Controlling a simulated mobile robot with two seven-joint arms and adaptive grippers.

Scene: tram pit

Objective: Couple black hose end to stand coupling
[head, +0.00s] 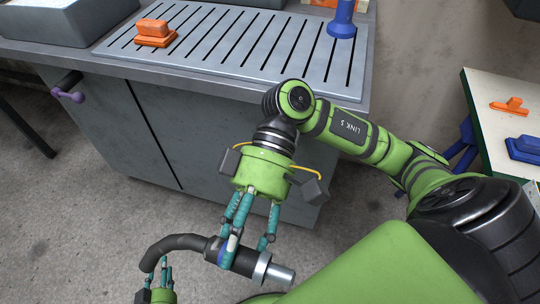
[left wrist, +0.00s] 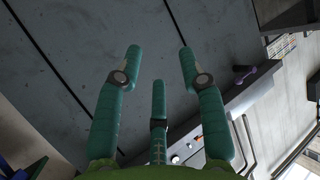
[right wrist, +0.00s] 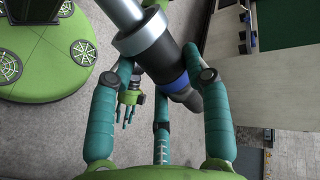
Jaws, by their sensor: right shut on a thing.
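The black hose end (head: 240,261) has a black sleeve, a grey collar and a bare metal tip pointing right; it also shows in the right wrist view (right wrist: 145,45), with a blue band. My right gripper (head: 238,245) reaches down from above and is shut around it, clear of the floor. The hose (head: 170,243) bends left and down to near my left gripper (head: 160,270), at the bottom left. In the left wrist view, my left gripper (left wrist: 155,75) has its fingers spread and nothing between them. I cannot make out the stand coupling in any view.
A grey cabinet (head: 110,125) with a slotted metal top (head: 235,45) stands ahead. On it are an orange brush-like object (head: 155,32) and a blue post (head: 342,20). A pale table (head: 500,140) stands at right with orange and blue items. Open floor lies at the left.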

